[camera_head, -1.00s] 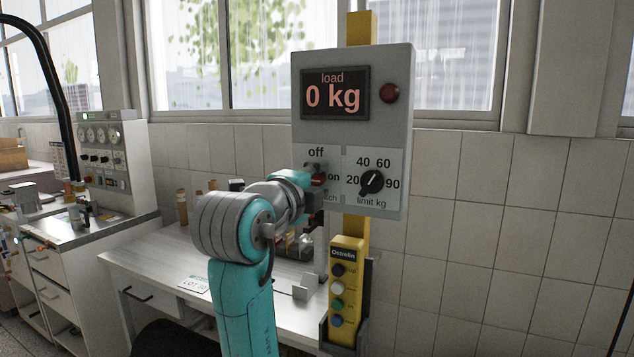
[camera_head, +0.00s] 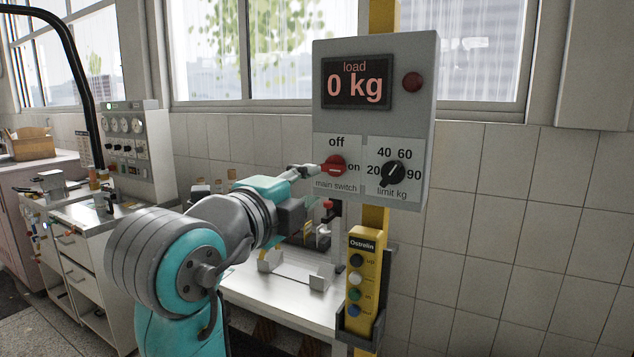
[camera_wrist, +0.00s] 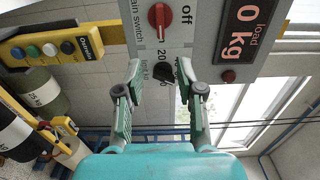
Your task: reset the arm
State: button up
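My gripper (camera_head: 300,172) is at the end of my teal and grey arm, just left of the grey control box in the head view. In the wrist view my gripper (camera_wrist: 158,66) has its two green-lined fingers apart, with nothing held between them. The red main switch (camera_head: 334,166) is on the box front between "off" and "on"; its handle looks sideways. It also shows ahead of the fingers in the wrist view (camera_wrist: 160,17). Whether a fingertip touches it, I cannot tell.
The box has a black limit dial (camera_head: 393,172) and a load display (camera_head: 358,83) reading 0 kg. A yellow button pendant (camera_head: 364,275) hangs below on a yellow post. A white bench (camera_head: 280,297) stands behind my arm. Tiled wall is clear at right.

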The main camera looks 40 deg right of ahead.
jog(key=shift+s+a, duration=0.1)
jog(key=shift+a, duration=0.2)
dwell(0.4)
